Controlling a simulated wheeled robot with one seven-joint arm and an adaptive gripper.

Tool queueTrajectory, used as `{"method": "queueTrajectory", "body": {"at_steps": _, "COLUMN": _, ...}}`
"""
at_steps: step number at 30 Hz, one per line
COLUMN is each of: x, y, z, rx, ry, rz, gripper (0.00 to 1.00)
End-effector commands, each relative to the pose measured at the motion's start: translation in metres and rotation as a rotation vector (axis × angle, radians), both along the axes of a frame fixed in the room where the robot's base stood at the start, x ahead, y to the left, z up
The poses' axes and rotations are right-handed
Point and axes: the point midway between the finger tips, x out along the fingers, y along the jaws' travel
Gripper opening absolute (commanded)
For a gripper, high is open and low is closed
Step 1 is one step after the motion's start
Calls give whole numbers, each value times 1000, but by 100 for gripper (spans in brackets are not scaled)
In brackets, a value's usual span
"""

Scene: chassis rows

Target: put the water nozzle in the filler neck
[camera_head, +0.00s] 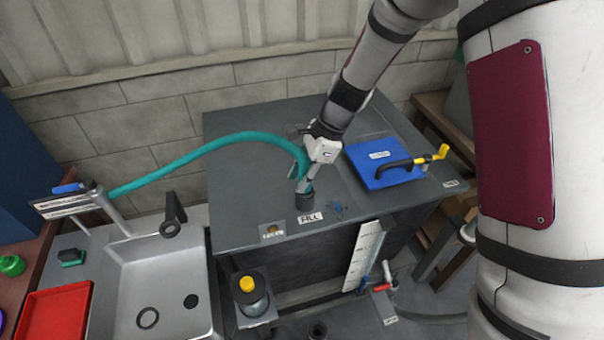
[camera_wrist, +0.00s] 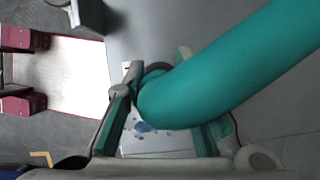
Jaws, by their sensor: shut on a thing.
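The water nozzle is the end of a teal hose (camera_head: 225,145) that arches in from the left. My gripper (camera_head: 304,178) is shut on the nozzle and points down over the dark tank top. The dark round filler neck (camera_head: 305,201) stands directly below the fingers, behind the FILL label. The nozzle's lower end meets the neck's mouth in this view; I cannot tell how far inside it is. In the wrist view the teal hose (camera_wrist: 230,65) passes between my fingers and hides the nozzle tip. Part of a dark ring (camera_wrist: 156,69) shows behind it.
A blue hatch (camera_head: 378,165) with a yellow-ended handle lies right of my gripper on the tank top (camera_head: 250,215). A sink (camera_head: 160,275) with a tap is at left, beside a red tray (camera_head: 57,312). A yellow-capped jar (camera_head: 250,293) stands in front.

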Motion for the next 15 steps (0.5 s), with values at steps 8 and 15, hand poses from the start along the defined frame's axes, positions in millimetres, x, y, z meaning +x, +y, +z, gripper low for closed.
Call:
{"method": "queueTrajectory", "body": {"at_steps": 8, "x": 0, "y": 0, "z": -2, "rx": 0, "ry": 0, "rz": 0, "gripper": 48}}
{"method": "queueTrajectory", "body": {"at_steps": 15, "x": 0, "y": 0, "z": -2, "rx": 0, "ry": 0, "rz": 0, "gripper": 48}}
